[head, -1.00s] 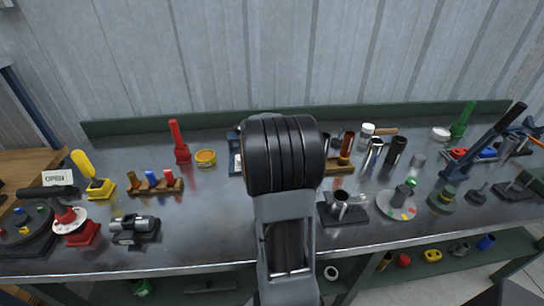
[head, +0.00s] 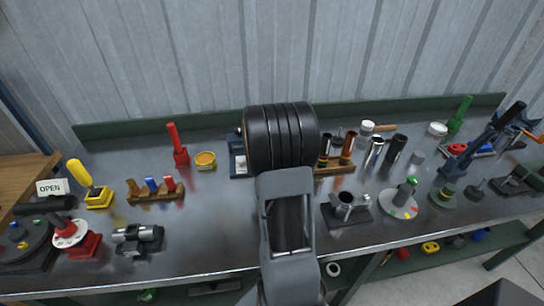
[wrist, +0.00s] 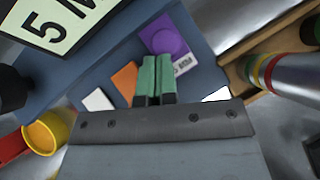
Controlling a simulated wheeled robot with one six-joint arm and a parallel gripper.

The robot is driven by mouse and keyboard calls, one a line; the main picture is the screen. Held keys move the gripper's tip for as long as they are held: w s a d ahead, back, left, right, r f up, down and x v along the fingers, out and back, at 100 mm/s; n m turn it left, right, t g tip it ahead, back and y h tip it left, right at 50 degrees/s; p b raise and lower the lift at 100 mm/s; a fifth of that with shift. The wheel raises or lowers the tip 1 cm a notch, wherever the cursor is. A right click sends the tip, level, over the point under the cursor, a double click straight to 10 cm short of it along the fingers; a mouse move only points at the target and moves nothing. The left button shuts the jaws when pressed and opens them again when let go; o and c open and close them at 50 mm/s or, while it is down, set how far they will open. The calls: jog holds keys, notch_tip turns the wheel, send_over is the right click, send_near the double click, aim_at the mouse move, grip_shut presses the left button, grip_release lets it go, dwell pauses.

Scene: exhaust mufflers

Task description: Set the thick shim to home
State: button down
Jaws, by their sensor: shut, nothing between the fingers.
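A blue board (wrist: 205,48) lies under my gripper in the wrist view. It carries a purple piece with a round raised top (wrist: 165,40), an orange flat piece (wrist: 124,80) and a white flat piece (wrist: 97,101). I cannot tell which piece, if any, is the thick shim. My gripper (wrist: 154,60), with green fingertips, is shut and empty over the board, between the orange and purple pieces. In the head view my arm hides the gripper and most of the board (head: 238,168).
A wooden rack (head: 335,170) with upright tubes stands right of the board. A yellow tin (head: 205,161) and red-handled tool (head: 176,145) stand left. A large "5 M" label (wrist: 62,20) shows in the wrist view. Bare bench (head: 205,225) lies in front.

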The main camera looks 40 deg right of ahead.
jog(key=shift+s+d, duration=0.1)
jog(key=shift+d, duration=0.05)
jog(key=shift+s+r, duration=0.1)
jog(key=shift+r, duration=0.2)
jog(key=v, duration=0.2)
jog(key=shift+a+r+p, duration=0.3)
jog(key=shift+a+p, duration=0.05)
jog(key=shift+p, duration=0.05)
jog(key=s+a, duration=0.1)
jog(key=a, duration=0.2)
jog(key=s+a+b, duration=0.1)
jog(key=s+a, duration=0.1)
jog(key=a, duration=0.1)
jog(key=s+a+b, duration=0.1)
jog(key=s+a, duration=0.1)
jog(key=a, duration=0.1)
jog(key=shift+a+f, duration=0.2)
jog(key=shift+a, duration=0.15)
jog(key=shift+s+a, duration=0.3)
jog(key=shift+a, duration=0.25)
jog(key=shift+a, duration=0.1)
